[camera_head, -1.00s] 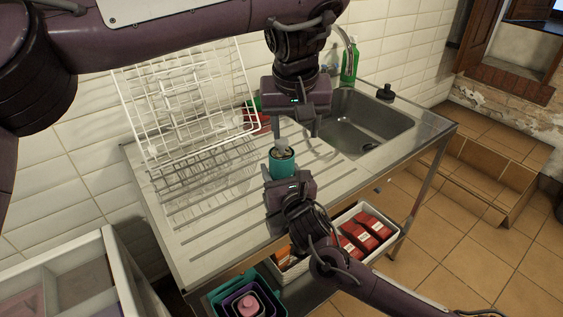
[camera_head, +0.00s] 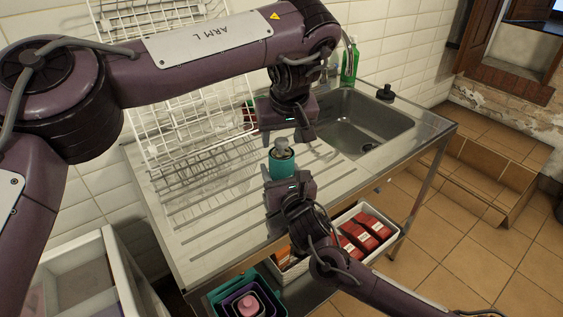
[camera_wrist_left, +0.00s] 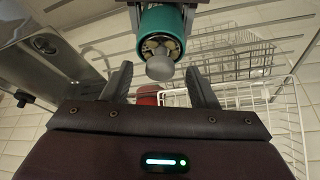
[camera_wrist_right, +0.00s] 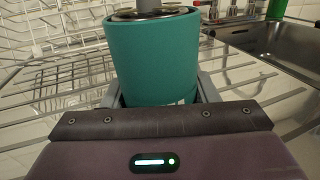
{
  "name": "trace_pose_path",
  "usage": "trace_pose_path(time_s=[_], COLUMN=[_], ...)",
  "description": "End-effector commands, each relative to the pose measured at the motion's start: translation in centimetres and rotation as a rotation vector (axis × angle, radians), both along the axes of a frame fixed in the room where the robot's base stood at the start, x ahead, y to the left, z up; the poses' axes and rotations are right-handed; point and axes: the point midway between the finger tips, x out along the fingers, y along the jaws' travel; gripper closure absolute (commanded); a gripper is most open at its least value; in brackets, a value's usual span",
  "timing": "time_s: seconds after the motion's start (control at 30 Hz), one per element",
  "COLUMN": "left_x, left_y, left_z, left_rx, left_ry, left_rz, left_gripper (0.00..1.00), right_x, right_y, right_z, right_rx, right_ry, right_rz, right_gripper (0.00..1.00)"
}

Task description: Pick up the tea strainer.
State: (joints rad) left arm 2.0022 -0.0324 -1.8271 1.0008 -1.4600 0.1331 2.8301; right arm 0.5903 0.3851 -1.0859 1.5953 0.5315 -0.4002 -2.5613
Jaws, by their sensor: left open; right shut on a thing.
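My left gripper (camera_head: 287,137) is open just above the cylinder's mouth. In the left wrist view its fingers stand apart on either side of the grey piece, without visible contact.
A white wire dish rack (camera_head: 185,100) leans against the tiled wall at the left. A steel sink (camera_head: 360,125) is at the right, with a green bottle (camera_head: 350,65) behind it. Below are a white crate of red packs (camera_head: 366,210) and nested boxes (camera_head: 245,275).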

Motion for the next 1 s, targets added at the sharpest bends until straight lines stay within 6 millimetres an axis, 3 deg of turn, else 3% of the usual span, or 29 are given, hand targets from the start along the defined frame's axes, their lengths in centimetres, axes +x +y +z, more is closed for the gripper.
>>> trace_pose_path(time_s=[0.17,0.4,0.63,0.97,1.0], left_x=[0.7,0.8,0.8,0.8,0.9], left_y=[0.1,0.2,0.2,0.2,0.2], left_z=[-1.8,-2.0,-2.0,-1.2,-0.7], left_rx=[-0.001,0.000,0.001,0.001,0.002], left_ry=[0.002,-0.001,-0.001,-0.003,-0.006], left_rz=[0.000,-0.001,-0.001,-0.002,-0.002], left_gripper=[0.47,0.47,0.74,0.76,0.83], right_x=[0.0,0.0,0.0,0.0,0.0], right_y=[0.0,0.0,0.0,0.0,0.0], right_z=[0.0,0.0,0.0,0.0,0.0], right_rx=[0.000,0.000,0.000,0.000,0.000], right_ry=[0.000,0.000,0.000,0.000,0.000], right_rz=[-0.001,0.000,0.000,0.000,0.000], right_gripper=[0.72,0.72,0.72,0.72,0.72])
